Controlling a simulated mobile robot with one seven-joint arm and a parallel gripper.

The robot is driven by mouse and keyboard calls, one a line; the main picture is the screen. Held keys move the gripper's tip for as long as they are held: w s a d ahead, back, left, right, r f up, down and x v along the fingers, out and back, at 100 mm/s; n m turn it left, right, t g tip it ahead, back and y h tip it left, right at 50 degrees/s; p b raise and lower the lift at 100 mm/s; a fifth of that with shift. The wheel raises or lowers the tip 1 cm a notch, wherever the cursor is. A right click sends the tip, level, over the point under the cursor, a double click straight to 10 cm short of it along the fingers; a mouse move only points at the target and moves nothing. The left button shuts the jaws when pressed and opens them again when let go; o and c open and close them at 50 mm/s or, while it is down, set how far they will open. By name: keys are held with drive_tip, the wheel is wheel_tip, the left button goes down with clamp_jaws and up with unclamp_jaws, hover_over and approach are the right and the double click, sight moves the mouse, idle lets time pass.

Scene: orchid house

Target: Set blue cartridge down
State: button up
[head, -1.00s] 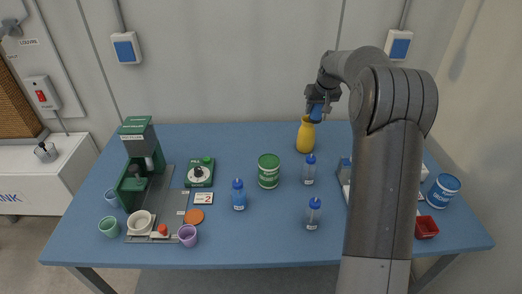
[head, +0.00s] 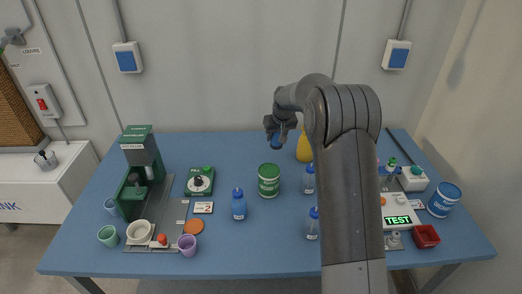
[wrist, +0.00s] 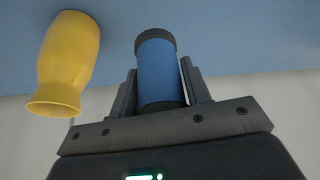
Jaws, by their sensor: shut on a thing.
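The blue cartridge (wrist: 160,72) is a short blue cylinder with dark end caps, seen large in the wrist view. My gripper (wrist: 160,85) is shut on it, one finger on each side. In the head view the gripper (head: 278,128) holds the cartridge (head: 277,141) in the air over the back middle of the blue table (head: 150,262), behind the green can.
A yellow vase (head: 303,148) stands just right of the cartridge; it also shows in the wrist view (wrist: 68,60). A green can (head: 269,180) and blue bottles (head: 239,204) stand in front. A green dispenser (head: 140,170) is at left. The back-left table is clear.

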drive_tip(key=a+f, duration=0.1)
drive_tip(key=a, duration=0.1)
drive_tip(key=w+a+f, duration=0.1)
drive_tip(key=a, duration=0.1)
drive_tip(key=w+a+f, duration=0.1)
drive_tip(key=shift+w+a+f, duration=0.2)
drive_tip(key=shift+a+f, duration=0.2)
drive_tip(key=shift+f, duration=1.9)
drive_tip(key=shift+f, duration=0.15)
drive_tip(key=o, duration=1)
